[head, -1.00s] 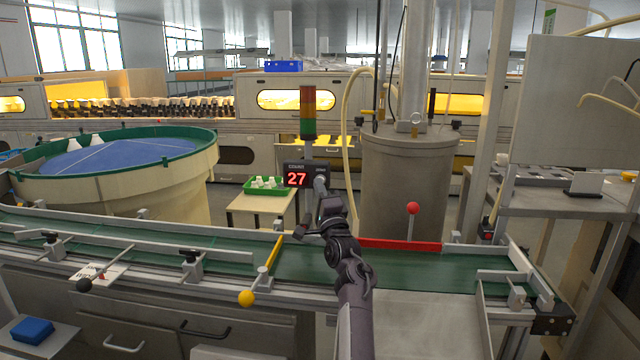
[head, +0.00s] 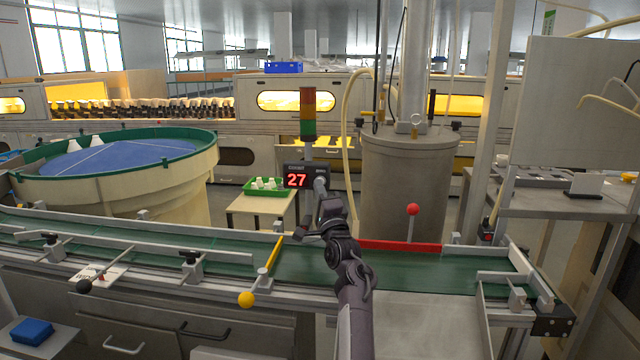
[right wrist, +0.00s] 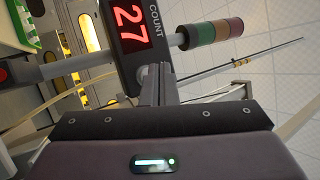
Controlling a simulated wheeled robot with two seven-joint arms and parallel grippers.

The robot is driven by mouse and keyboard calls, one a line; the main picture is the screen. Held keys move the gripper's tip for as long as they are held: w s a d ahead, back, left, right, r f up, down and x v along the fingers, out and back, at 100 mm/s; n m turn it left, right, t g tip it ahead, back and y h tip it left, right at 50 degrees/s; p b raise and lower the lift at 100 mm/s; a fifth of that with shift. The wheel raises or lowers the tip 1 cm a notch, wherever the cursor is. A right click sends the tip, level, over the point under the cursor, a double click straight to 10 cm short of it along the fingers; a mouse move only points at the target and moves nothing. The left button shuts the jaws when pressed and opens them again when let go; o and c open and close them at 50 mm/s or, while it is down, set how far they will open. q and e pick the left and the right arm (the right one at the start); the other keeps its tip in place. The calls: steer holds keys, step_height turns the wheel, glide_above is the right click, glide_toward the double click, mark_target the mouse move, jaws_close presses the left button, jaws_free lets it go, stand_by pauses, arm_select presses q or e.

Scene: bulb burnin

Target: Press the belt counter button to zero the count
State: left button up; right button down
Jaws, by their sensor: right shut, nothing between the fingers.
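The belt counter (head: 297,180) is a dark box on a post behind the conveyor belt, and its red display reads 27. In the right wrist view the counter (right wrist: 127,28) appears turned on its side, with the word COUNT beside the digits. My right gripper (head: 320,184) is shut and empty, with its fingertips at the right part of the counter's face. In the right wrist view the shut fingers (right wrist: 155,72) reach the counter's face beside the display. My left gripper is not in view.
A red, yellow and green signal tower (head: 308,112) stands just above the counter. The green conveyor belt (head: 300,267) runs below my right arm. A yellow-knobbed lever (head: 246,299) and a red-knobbed lever (head: 413,210) stand to either side. A green tray (head: 263,187) sits behind.

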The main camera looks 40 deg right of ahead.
steer(key=shift+d, duration=0.1)
stand_by(0.7)
steer(key=shift+w+d, duration=0.25)
steer(key=shift+w+d+b, duration=0.2)
steer(key=shift+d+b, duration=0.05)
steer(key=shift+b, duration=0.05)
stand_by(0.7)
steer(key=shift+s+a+p, duration=0.5)
steer(key=shift+a+p, duration=0.1)
steer(key=shift+p, duration=0.1)
